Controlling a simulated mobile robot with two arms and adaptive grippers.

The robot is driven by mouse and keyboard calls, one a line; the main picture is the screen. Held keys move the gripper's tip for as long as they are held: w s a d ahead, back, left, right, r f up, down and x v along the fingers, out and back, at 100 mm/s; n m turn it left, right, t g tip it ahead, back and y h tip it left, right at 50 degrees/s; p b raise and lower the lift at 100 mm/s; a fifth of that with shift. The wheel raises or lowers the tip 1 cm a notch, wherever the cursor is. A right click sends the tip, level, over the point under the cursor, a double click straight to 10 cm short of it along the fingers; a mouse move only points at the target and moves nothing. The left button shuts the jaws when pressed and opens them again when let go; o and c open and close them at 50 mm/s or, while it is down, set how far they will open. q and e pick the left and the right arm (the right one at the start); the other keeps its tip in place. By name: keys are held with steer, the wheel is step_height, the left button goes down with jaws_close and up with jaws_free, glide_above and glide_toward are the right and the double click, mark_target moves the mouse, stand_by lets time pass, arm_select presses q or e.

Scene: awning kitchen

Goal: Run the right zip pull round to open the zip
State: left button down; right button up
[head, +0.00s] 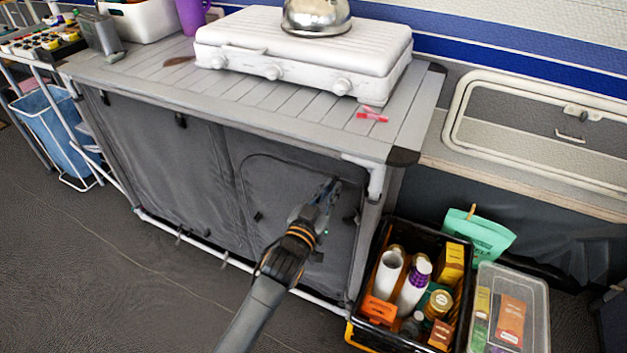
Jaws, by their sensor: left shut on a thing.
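The grey fabric front of the camp kitchen unit has a right door panel (285,190) outlined by a curved zip seam (262,156). My left gripper (331,184) is at the upper right of this panel, close against the fabric. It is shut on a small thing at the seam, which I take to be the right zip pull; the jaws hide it. A small dark tab (258,216) shows on the panel's left side. The panel hangs flat, and I cannot tell how much of the zip is open. My right gripper is not in view.
A white stove (300,55) with a kettle (316,17) stands on the slatted top (150,75). A red item (372,116) lies near its right edge. A black crate (367,290) of groceries and a clear box (541,315) stand right of the unit. Floor at front left is clear.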

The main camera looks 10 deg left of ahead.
arm_select(q)
steer(key=shift+s+d, duration=0.25)
steer(key=shift+d, duration=0.4)
steer(key=shift+s+d, duration=0.2)
steer(key=shift+d, duration=0.45)
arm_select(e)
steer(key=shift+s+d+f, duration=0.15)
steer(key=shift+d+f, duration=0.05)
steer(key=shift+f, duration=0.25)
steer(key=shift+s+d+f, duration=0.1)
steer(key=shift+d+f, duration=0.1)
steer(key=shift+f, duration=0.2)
arm_select(q)
steer(key=c, duration=1.4)
jaws_free()
steer(key=shift+d, duration=0.15)
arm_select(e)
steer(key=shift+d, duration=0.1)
arm_select(q)
steer(key=shift+s+a, duration=0.2)
steer(key=v, duration=1.1)
steer(key=shift+s, duration=0.35)
